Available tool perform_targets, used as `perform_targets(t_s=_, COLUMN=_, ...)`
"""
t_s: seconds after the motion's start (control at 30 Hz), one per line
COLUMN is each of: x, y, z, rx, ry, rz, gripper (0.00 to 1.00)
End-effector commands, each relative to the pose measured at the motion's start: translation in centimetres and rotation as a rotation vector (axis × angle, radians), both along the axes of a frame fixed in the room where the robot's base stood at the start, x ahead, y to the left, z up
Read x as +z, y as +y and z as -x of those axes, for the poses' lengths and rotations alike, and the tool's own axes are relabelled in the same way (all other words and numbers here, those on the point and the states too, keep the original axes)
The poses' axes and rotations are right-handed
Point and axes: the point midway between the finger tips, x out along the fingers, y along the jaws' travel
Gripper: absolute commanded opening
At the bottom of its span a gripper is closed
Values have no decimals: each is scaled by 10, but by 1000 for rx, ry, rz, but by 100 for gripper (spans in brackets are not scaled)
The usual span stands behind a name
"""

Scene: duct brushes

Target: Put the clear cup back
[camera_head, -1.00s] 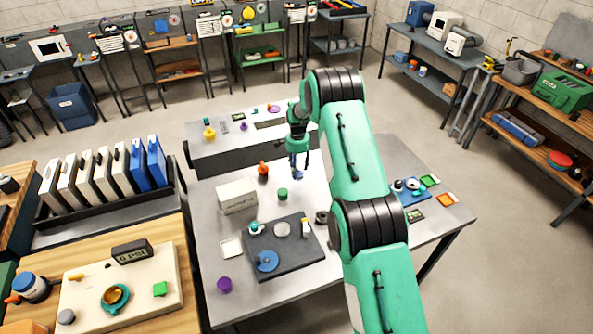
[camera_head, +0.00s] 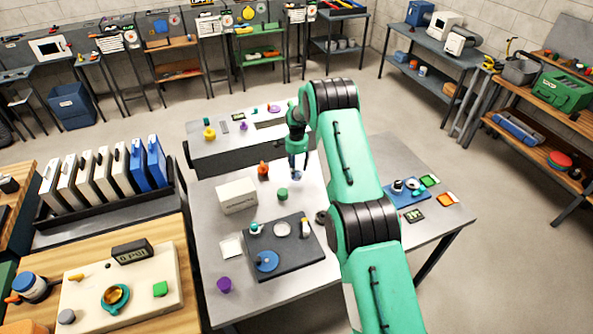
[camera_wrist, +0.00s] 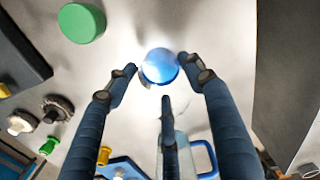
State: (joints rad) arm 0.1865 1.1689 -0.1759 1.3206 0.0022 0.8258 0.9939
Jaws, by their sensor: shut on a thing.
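The clear cup looks like a round, glassy, blue-tinted thing (camera_wrist: 160,66) between my fingertips in the wrist view. In the head view it is a small pale blue patch (camera_head: 296,175) under my gripper (camera_head: 298,165). My gripper's dark blue fingers (camera_wrist: 158,70) are shut around it, above the grey table (camera_head: 212,222). Its rim and underside are hard to make out, and I cannot tell whether it touches the table. A pale, see-through shape with a blue handle (camera_wrist: 206,160) lies lower in the wrist view, partly behind a finger.
A green cylinder (camera_head: 282,194) stands nearby, with a white box (camera_head: 236,197) and orange item (camera_head: 263,170) to its left. A blue board (camera_head: 412,196) lies right.

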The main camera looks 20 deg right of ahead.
Motion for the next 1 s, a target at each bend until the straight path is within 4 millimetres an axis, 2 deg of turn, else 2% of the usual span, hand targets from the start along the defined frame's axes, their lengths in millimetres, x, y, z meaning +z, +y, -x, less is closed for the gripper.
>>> perform_targets(t_s=0.2, x=-13, y=0, z=0, rx=0, ry=-1, rz=1, gripper=23)
perform_targets(t_s=0.63, x=-17, y=0, z=0, rx=0, ry=-1, rz=1, gripper=23)
perform_targets(t_s=0.67, x=-17, y=0, z=0, rx=0, ry=-1, rz=1, gripper=54)
perform_targets(t_s=0.73, x=-16, y=0, z=0, rx=0, ry=-1, rz=1, gripper=68)
perform_targets(t_s=0.77, x=-16, y=0, z=0, rx=0, ry=-1, rz=1, gripper=72)
perform_targets(t_s=1.0, x=-16, y=0, z=0, rx=0, ry=-1, rz=1, gripper=72)
